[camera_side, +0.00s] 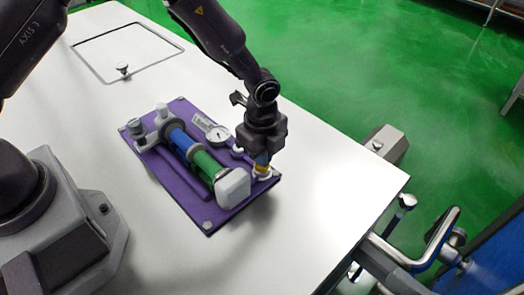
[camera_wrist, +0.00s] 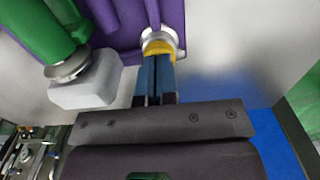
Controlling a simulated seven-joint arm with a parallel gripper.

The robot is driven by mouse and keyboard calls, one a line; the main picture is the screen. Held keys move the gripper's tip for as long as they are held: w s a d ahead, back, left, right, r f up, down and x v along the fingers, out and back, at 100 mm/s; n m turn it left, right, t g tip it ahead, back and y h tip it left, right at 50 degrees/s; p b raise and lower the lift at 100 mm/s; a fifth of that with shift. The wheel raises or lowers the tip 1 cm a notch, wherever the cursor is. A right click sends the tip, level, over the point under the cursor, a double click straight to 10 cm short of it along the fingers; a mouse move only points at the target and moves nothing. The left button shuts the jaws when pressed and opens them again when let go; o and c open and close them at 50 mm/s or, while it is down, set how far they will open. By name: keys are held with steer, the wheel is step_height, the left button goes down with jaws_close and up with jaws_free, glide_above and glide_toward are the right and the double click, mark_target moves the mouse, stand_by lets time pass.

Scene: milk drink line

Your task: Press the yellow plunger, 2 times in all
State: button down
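The yellow plunger (camera_wrist: 158,47) sits in a pale round collar at the edge of the purple base plate (camera_side: 188,199). In the side view, the plunger (camera_side: 262,160) is partly hidden under my gripper (camera_side: 259,152), which points down right over it. In the wrist view, the two blue fingers of my gripper (camera_wrist: 154,68) lie close together, with only a thin dark line between them. Their tips meet or overlap the plunger's top; I cannot tell whether they touch it. Nothing shows between the fingers.
On the plate lie a blue and green cylinder (camera_side: 207,165) with a white end block (camera_side: 232,187), and a round gauge (camera_side: 218,133). White table surface (camera_side: 330,185) is free to the right. A grey box (camera_side: 385,143) stands beyond the table edge.

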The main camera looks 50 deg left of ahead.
step_height(320, 180, up, 14)
stand_by(0.5)
stand_by(1.3)
stand_by(1.0)
steer(key=n+t+h, duration=0.1)
steer(key=t, duration=0.1)
steer(key=f+n+t+h, duration=0.1)
steer(key=t, duration=0.2)
steer(key=n+t+h, duration=0.1)
steer(key=n+t, duration=0.1)
steer(key=t, duration=0.1)
steer(key=shift+s+d+f+h, duration=0.15)
steer(key=shift+s+d+h, duration=0.1)
steer(key=shift+h, duration=0.15)
